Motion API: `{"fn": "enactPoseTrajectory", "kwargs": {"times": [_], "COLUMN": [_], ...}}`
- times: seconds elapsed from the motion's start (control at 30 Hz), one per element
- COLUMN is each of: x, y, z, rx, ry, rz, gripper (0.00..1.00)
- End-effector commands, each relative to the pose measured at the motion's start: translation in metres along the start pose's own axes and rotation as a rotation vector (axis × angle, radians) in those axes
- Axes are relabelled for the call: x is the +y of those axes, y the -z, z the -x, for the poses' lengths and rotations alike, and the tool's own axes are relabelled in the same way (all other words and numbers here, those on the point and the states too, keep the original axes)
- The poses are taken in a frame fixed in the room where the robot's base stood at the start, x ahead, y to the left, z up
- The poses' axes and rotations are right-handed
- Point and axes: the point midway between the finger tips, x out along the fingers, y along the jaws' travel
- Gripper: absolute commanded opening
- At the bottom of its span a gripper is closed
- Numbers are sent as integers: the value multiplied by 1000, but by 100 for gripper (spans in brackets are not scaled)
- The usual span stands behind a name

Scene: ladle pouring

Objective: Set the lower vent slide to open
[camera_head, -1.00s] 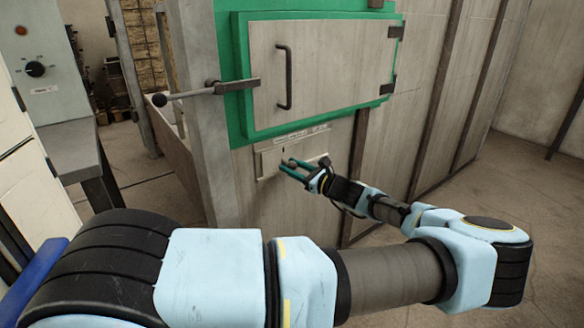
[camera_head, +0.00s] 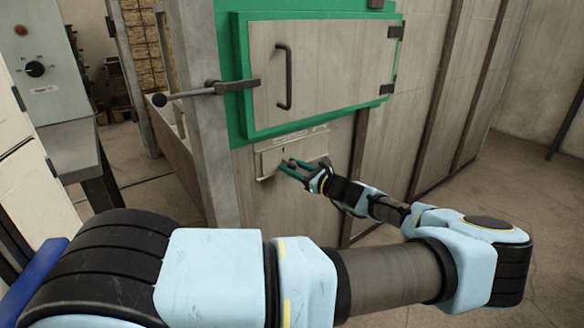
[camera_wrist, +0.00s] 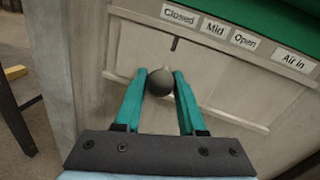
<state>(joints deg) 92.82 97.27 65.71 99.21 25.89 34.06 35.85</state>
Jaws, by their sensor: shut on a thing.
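The lower vent slide (camera_head: 268,165) is a pale plate low on the grey wall below the green-framed door. In the wrist view its plate (camera_wrist: 225,95) carries a short dark pointer mark (camera_wrist: 174,44) just below the label Closed (camera_wrist: 180,14), left of Mid (camera_wrist: 215,27) and Open (camera_wrist: 245,40). My gripper (camera_head: 289,167) is at the slide's front. In the wrist view my gripper's teal fingers (camera_wrist: 160,82) are shut on the slide's round dark knob (camera_wrist: 160,82), one finger on each side.
The closed door (camera_head: 330,65) has a dark vertical handle and a latch lever (camera_head: 205,90) with a ball end, above my gripper. A grey control box (camera_head: 38,65) stands at the left. Open floor (camera_head: 480,205) lies to the right.

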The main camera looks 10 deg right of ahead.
Motion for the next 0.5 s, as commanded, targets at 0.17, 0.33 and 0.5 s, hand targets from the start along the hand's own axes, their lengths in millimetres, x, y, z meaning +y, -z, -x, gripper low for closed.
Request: {"fn": "enactPoseTrajectory", "kwargs": {"times": [0.17,0.33,0.5], "x": [-2,-30,-64], "y": [1,10,18], "z": [1,6,13], "rx": [1,6,6], "ry": [0,1,2], "rz": [0,3,3], "gripper": [0,0,0]}}
